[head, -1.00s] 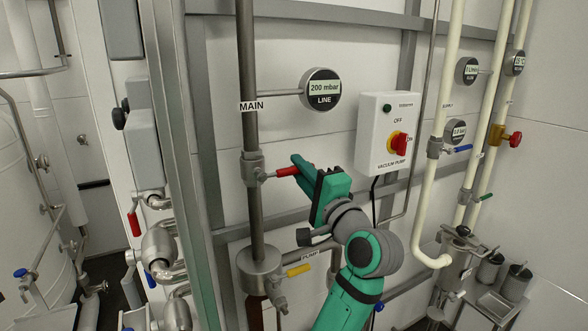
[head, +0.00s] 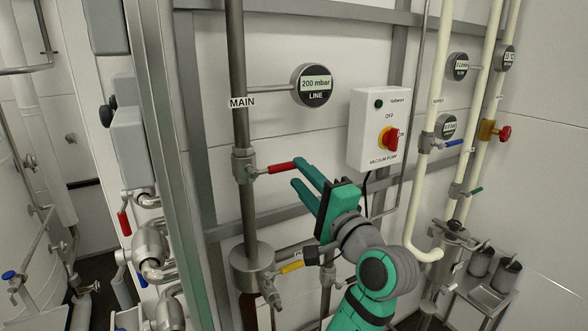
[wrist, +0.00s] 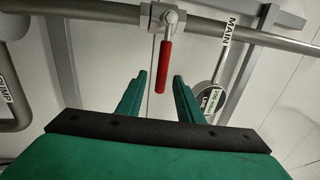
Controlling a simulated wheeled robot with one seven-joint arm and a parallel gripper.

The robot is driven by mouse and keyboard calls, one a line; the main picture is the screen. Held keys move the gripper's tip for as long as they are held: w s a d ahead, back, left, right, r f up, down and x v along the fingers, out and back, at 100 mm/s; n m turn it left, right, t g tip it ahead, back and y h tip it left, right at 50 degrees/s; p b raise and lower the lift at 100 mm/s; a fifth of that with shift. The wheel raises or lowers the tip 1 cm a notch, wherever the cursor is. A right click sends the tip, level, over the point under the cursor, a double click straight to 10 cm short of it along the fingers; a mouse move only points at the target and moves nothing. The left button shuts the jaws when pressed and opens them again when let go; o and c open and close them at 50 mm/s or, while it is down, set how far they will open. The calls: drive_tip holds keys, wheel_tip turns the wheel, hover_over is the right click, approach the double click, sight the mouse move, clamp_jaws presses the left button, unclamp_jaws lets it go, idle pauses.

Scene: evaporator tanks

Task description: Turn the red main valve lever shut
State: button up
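The red main valve lever (head: 282,167) sticks out to the right, roughly crosswise to the upright MAIN pipe (head: 237,100), from the valve body (head: 244,166). In the wrist view the lever (wrist: 165,67) appears in line with the gap between my fingers, its free end nearer the left fingertip. My gripper (head: 297,173) is open, with a clear gap between the two green fingers and nothing held. In the head view its upper fingertip is at the lever's free end; I cannot tell whether they touch. In the wrist view both fingertips (wrist: 159,77) show.
A LINE gauge (head: 312,85) reading 200 mbar is above the lever. The vacuum pump box (head: 377,131) with a red knob is to the right. A yellow-handled valve (head: 291,267) sits below. Grey frame bars cross the wall behind.

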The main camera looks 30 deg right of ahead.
drive_tip(key=s+f, duration=0.1)
drive_tip(key=s, duration=0.5)
drive_tip(key=shift+d, duration=0.25)
drive_tip(key=shift+f, duration=0.1)
drive_tip(key=shift+w, duration=0.1)
